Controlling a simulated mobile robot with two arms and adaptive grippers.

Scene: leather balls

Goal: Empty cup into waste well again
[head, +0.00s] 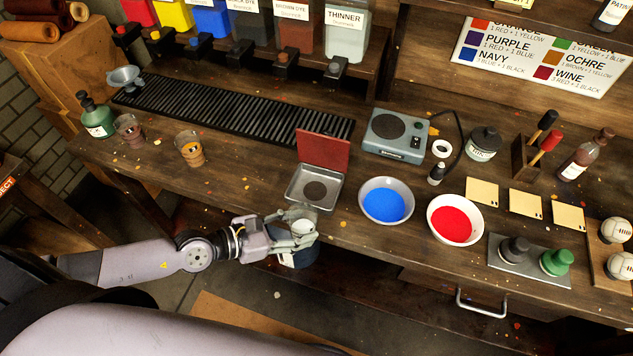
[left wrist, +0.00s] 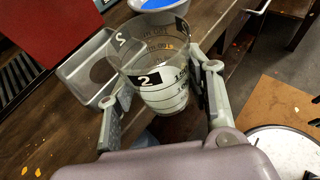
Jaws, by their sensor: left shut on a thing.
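My left gripper (head: 299,226) is shut on a clear measuring cup (left wrist: 158,80). In the left wrist view the cup has black scale marks and a "2", and it stands between the two fingers (left wrist: 160,112). Its lower part looks whitish; I cannot tell whether liquid is inside. In the head view the cup (head: 301,215) is small and partly hidden by the fingers. It is at the table's front edge, above a dark round container with a pale label (head: 303,256), which may be the waste well. My right gripper is not in view.
A metal box with an open red lid (head: 324,150) is just behind the cup. A bowl of blue (head: 386,202) and a bowl of red (head: 455,220) stand to the right. Two brownish cups (head: 130,130) (head: 190,149) stand on the left. The table's front left is clear.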

